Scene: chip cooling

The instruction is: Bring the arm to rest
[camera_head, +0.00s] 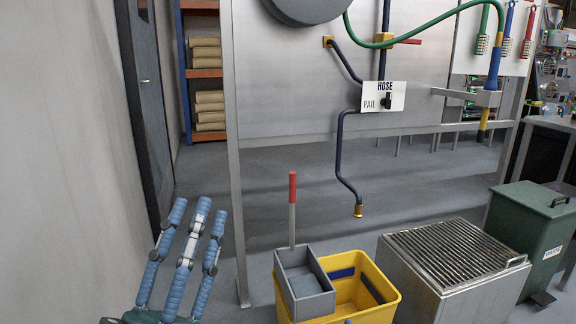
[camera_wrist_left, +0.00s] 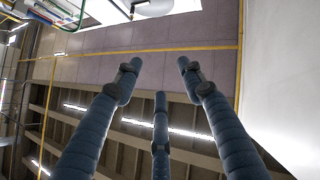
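My left gripper (camera_head: 200,214) is at the lower left of the head view, with its three blue segmented fingers pointing up. The fingers are spread apart with nothing between them. In the left wrist view the same gripper (camera_wrist_left: 158,85) is open and empty against the ceiling and its lights. It is left of the yellow pail and clear of it. My right gripper does not show clearly in either view.
A yellow pail (camera_head: 386,313) with a grey wringer box (camera_head: 312,306) and a red-tipped handle stands at the bottom centre. A grated metal box (camera_head: 420,298) and a green bin (camera_head: 520,222) are to its right. A wall (camera_head: 60,150) stands left; open floor lies behind.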

